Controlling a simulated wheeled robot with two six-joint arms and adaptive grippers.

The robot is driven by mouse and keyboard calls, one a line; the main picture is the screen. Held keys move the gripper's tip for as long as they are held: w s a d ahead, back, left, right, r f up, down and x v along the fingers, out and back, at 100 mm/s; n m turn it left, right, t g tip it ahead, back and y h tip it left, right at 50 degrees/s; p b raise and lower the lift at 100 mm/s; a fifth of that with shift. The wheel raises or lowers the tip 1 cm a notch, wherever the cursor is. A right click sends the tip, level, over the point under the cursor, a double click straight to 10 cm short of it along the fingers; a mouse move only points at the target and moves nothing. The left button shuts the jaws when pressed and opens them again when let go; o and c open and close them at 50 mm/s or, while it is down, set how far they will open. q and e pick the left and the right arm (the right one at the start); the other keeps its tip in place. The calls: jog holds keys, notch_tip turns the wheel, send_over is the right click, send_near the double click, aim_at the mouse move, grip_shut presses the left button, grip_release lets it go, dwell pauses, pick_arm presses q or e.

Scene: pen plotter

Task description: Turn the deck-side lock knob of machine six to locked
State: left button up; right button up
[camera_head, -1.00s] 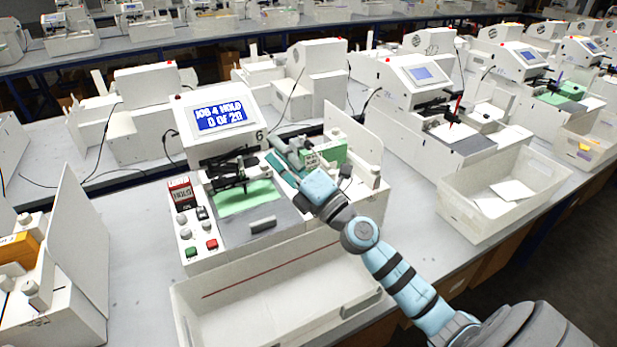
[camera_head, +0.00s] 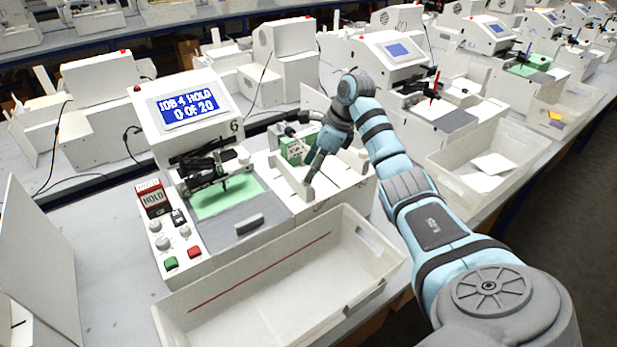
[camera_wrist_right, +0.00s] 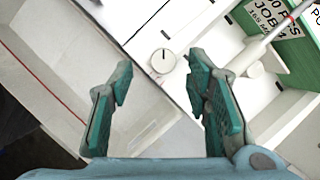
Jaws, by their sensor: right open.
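Machine six (camera_head: 150,128) stands left of centre, its screen (camera_head: 187,104) reading "JOB 4 HOLD 0 OF 20". My right gripper (camera_head: 309,181) points down over the white tray section on its right side. In the right wrist view a round white knob (camera_wrist_right: 163,61) with a short dark mark sits on a white surface near a panel edge. My right gripper (camera_wrist_right: 158,80) is open and empty, its teal fingertips on either side of the knob in the picture, apart from it. Whether they are level with it I cannot tell. The head view does not clearly show this knob. My left gripper is out of view.
A green card box (camera_head: 296,150) stands beside the gripper; it also shows in the right wrist view (camera_wrist_right: 280,40), with a pale rod next to it. An empty white bin (camera_head: 290,285) lies in front of machine six. Its control panel (camera_head: 170,240) is at the left.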

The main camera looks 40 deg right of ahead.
jog(key=w+f, duration=0.1)
jog(key=f, duration=0.2)
jog(key=shift+w+a, duration=0.15)
jog(key=shift+w, duration=0.2)
jog(key=shift+f, duration=0.2)
jog(key=shift+s+r, duration=0.15)
jog(key=shift+s, duration=0.15)
jog(key=shift+a, duration=0.1)
jog(key=shift+c, duration=1)
grip_shut()
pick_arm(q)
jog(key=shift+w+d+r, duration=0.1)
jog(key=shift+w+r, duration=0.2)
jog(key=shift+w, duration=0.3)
